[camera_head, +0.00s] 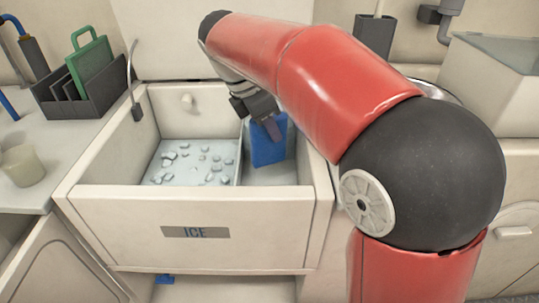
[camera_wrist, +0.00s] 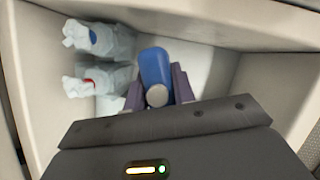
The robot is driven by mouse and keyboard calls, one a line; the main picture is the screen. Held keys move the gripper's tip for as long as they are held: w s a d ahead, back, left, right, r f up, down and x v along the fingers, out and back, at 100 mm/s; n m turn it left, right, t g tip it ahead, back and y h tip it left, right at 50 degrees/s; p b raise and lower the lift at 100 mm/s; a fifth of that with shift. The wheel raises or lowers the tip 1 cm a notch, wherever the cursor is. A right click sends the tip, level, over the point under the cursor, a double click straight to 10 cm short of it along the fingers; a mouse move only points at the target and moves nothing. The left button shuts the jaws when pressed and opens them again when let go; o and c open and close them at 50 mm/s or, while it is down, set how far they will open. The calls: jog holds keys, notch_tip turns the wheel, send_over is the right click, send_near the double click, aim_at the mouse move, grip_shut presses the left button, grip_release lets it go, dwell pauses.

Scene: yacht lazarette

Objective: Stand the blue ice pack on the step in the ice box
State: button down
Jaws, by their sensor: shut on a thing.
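The blue ice pack (camera_head: 268,145) is upright in the right part of the open ice box (camera_head: 195,200), over the pale raised step (camera_head: 272,176). My gripper (camera_head: 272,127) is shut on its upper part, from above. In the wrist view the ice pack (camera_wrist: 155,66), with a grey round cap, sits between the two purple-grey fingers of my gripper (camera_wrist: 157,90). I cannot tell whether its bottom edge touches the step. My arm and gripper hide part of the box's back right corner.
Loose ice lumps (camera_head: 205,165) lie in the left compartment. A dark rack with a green board (camera_head: 90,58) stands on the left counter, near a cup (camera_head: 21,166).

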aim_at(269, 149)
notch_tip(269, 149, down, 6)
jog(key=shift+f+b, duration=0.1)
jog(key=shift+b, duration=0.55)
jog(key=c, duration=1.2)
grip_release()
jog(key=shift+o, duration=0.2)
jog(key=p+v, duration=0.3)
jog(key=v, duration=0.9)
